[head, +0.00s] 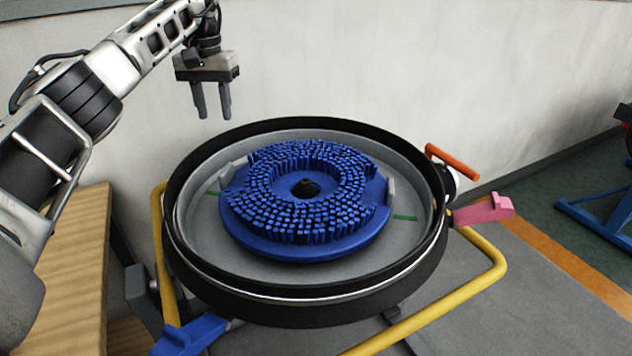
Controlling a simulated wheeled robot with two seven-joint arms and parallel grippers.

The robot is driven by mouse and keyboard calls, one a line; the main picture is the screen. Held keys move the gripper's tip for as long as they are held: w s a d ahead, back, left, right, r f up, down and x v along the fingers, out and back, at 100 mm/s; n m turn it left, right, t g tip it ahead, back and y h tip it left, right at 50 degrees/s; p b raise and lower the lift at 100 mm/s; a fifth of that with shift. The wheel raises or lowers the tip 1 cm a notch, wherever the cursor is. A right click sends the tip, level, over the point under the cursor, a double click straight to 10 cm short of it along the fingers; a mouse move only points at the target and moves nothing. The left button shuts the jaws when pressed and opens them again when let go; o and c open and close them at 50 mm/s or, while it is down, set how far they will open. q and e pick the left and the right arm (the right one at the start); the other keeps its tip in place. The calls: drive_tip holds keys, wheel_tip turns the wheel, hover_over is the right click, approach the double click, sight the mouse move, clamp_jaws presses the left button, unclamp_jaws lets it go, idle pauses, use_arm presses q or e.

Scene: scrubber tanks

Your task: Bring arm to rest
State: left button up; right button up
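My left gripper (212,100) hangs in the air at the upper left, above and behind the round tank's left rim. Its two grey fingers point down with a gap between them, and nothing is held. My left arm comes in from the left edge, raised over the wooden surface. The round tank (190,262) has a black rim and a grey inside. A blue disc brush (262,240) with many bristles lies in it, bristles up, around a dark central hub (305,187). My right gripper is not in view.
A yellow tube frame (478,290) surrounds the tank. An orange handle (452,161), a pink lever (484,210) and a blue pedal (190,335) stick out from it. A wooden bench (75,260) stands at left.

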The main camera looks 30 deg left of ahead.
use_arm(q)
drive_tip(key=shift+r, duration=0.6)
